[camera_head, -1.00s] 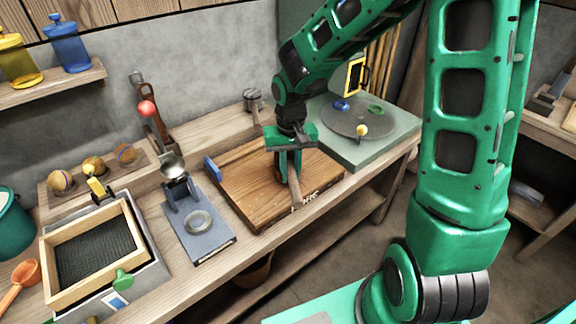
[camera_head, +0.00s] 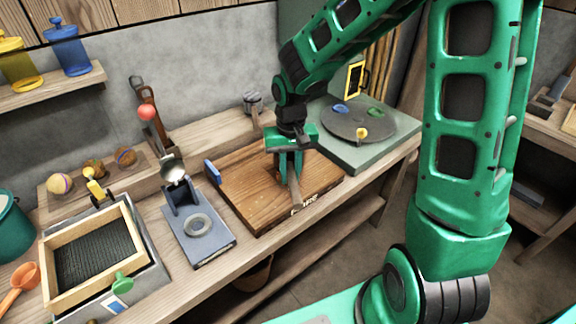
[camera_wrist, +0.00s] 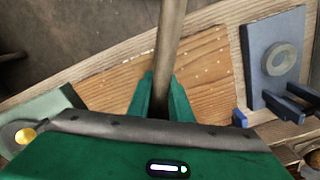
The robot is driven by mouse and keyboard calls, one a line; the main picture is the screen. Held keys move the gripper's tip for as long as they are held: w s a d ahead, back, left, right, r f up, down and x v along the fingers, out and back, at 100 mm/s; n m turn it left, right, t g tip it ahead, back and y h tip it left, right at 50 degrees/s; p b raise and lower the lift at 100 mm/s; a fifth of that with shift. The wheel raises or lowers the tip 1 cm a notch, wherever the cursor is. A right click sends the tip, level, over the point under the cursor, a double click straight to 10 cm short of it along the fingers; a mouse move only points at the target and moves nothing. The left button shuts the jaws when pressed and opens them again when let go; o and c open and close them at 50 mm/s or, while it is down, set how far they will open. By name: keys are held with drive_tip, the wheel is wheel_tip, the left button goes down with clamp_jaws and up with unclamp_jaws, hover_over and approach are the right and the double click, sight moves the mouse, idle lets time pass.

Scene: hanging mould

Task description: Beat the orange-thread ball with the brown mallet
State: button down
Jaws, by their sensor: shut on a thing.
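My gripper (camera_head: 291,178) is shut on a brown wooden handle (camera_wrist: 170,45), which I take to be the brown mallet's. It is over the wooden board, and the handle (camera_head: 295,195) slants down toward the board's front edge. The mallet's head cannot be made out clearly. Three small balls sit on a wooden rack at the back left: a pale striped one (camera_head: 60,184), a dark one (camera_head: 94,168) and a brown one (camera_head: 126,156). They are too small to tell which has orange thread. My gripper is well to the right of them.
The wooden board (camera_head: 235,190) lies mid-bench. Left of it stand a blue-grey press (camera_head: 210,247) and a wood-framed mesh tray (camera_head: 92,250). A green slab with a grey disc (camera_head: 345,124) is at right. A grey-headed tool (camera_head: 253,100) stands behind the board.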

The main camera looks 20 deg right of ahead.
sight(290, 167)
drive_tip(key=shift+f, duration=0.4)
drive_tip(key=shift+r, duration=2.1)
drive_tip(key=shift+f, duration=0.1)
drive_tip(key=shift+f, duration=2.05)
drive_tip(key=shift+r, duration=2.05)
